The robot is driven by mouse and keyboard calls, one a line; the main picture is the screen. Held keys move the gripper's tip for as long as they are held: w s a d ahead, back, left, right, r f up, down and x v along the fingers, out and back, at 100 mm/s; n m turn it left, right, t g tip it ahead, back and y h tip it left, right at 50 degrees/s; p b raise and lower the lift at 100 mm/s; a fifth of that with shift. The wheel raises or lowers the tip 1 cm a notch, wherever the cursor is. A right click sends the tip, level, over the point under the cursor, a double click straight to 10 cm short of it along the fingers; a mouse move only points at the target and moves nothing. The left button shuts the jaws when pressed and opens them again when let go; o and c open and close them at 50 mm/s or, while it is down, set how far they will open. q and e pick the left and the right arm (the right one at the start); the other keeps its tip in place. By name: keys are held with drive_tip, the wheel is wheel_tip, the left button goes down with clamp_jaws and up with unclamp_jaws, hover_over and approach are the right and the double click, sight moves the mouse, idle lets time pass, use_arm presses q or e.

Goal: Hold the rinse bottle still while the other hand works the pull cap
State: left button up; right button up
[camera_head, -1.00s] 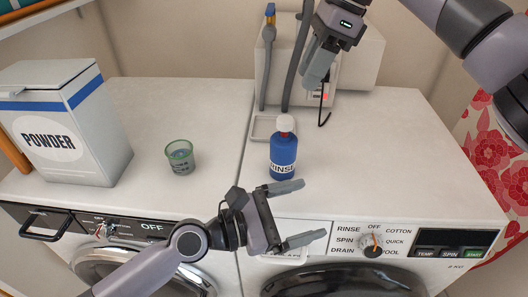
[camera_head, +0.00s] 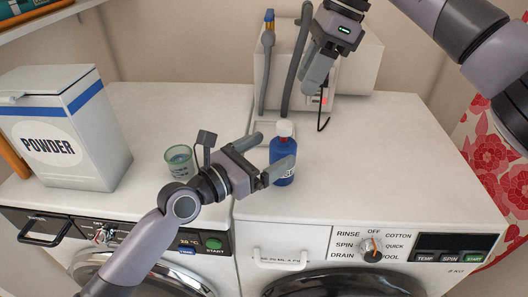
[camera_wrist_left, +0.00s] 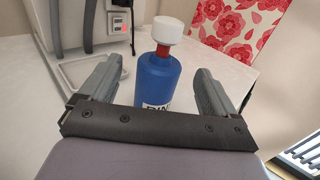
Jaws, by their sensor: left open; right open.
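The rinse bottle (camera_head: 284,158) is blue with a white pull cap (camera_head: 284,129) and stands upright on the white machine top. My left gripper (camera_head: 272,153) is open beside it, one finger crossing in front of the bottle. In the left wrist view the bottle (camera_wrist_left: 157,82) stands beyond and between the two open fingers (camera_wrist_left: 160,88), with its white cap (camera_wrist_left: 167,30) on a red neck. No contact is clear. My right gripper (camera_head: 311,80) hangs above and behind the bottle, pointing down. It looks empty.
A green cup (camera_head: 179,160) stands left of my left gripper. A white powder box (camera_head: 62,130) stands at the far left. A white unit with hoses (camera_head: 345,70) is behind, with a shallow tray (camera_head: 262,127) before it.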

sight(289, 140)
use_arm(q)
drive_tip(key=shift+x, duration=3.2)
drive_tip(key=c, duration=1.1)
drive_tip(key=shift+c, duration=0.2)
use_arm(e)
clamp_jaws()
drive_tip(key=s+a+r+n+t+h, duration=0.4)
drive_tip(key=r+n, duration=0.2)
drive_tip(key=n, duration=1.1)
drive_tip(key=shift+s+r, duration=0.2)
drive_tip(key=shift+r, duration=0.1)
